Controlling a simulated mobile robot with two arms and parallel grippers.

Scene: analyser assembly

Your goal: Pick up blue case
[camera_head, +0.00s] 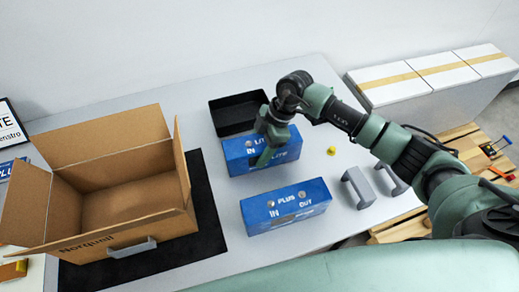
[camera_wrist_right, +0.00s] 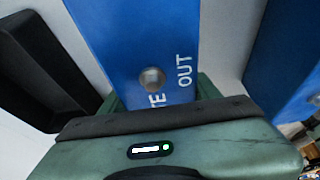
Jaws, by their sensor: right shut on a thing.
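A blue case marked "LITE" and "IN" (camera_head: 237,158) sits on the table, behind a second blue case marked "PLUS", "IN" and "OUT" (camera_head: 287,221). My right gripper (camera_head: 268,155) reaches down over the LITE case and is shut on it. In the right wrist view the same case (camera_wrist_right: 135,45) lies between my green fingers, with "OUT" and a metal knob showing. The PLUS case also shows at the right edge of the wrist view (camera_wrist_right: 285,60). Part of the LITE case is hidden behind my gripper. My left gripper is not in view.
An open cardboard box (camera_head: 120,235) stands on a black mat (camera_head: 208,225) at left. A black tray (camera_head: 236,131) is behind the LITE case. Two grey handles (camera_head: 357,187) and a yellow piece (camera_head: 331,151) lie at right. White boxes (camera_head: 390,95) stand beyond the table.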

